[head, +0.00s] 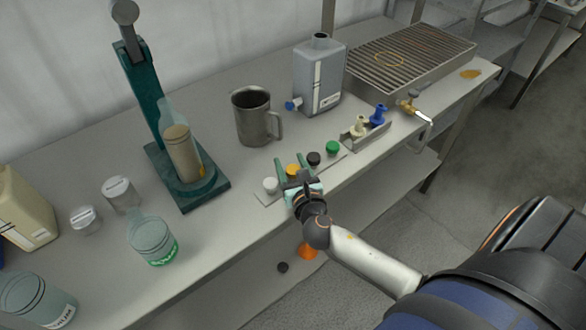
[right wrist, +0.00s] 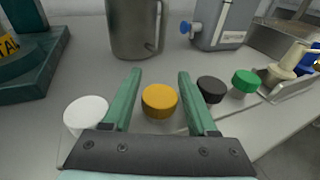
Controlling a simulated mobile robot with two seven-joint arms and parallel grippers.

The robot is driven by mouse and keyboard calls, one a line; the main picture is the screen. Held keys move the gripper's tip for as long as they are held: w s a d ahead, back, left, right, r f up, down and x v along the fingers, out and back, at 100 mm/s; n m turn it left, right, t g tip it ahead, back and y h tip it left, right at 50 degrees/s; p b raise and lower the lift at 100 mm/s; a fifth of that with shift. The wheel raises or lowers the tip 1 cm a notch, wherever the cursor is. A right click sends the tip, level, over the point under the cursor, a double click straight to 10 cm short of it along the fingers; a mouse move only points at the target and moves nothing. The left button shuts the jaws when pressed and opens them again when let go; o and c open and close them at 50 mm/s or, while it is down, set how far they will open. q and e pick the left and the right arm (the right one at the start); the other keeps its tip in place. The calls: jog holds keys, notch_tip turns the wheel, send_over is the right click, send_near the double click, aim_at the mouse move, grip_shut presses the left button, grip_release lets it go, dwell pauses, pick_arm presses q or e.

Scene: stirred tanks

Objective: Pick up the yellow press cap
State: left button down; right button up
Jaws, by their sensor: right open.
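The yellow press cap (head: 292,170) stands on a flat strip near the front edge of the bench, in a row with other caps. In the right wrist view the yellow cap (right wrist: 160,101) lies between the two green fingers, with a gap on either side. My right gripper (head: 289,163) is open and empty around it, low over the bench; its fingertips (right wrist: 160,72) reach to either side of the cap. The gripper body hides part of the strip in the head view. My left gripper is not in view.
A white cap (head: 270,185) sits just left of the fingers, a black cap (head: 314,159) just right, then a green cap (head: 333,147). A steel mug (head: 252,117) stands behind. A green press (head: 186,190) stands to the left, a grey jug (head: 320,78) further back.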

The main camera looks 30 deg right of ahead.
jog(key=shift+w+d+f, duration=0.1)
jog(key=shift+w+d, duration=0.05)
jog(key=shift+w, duration=0.3)
grip_shut()
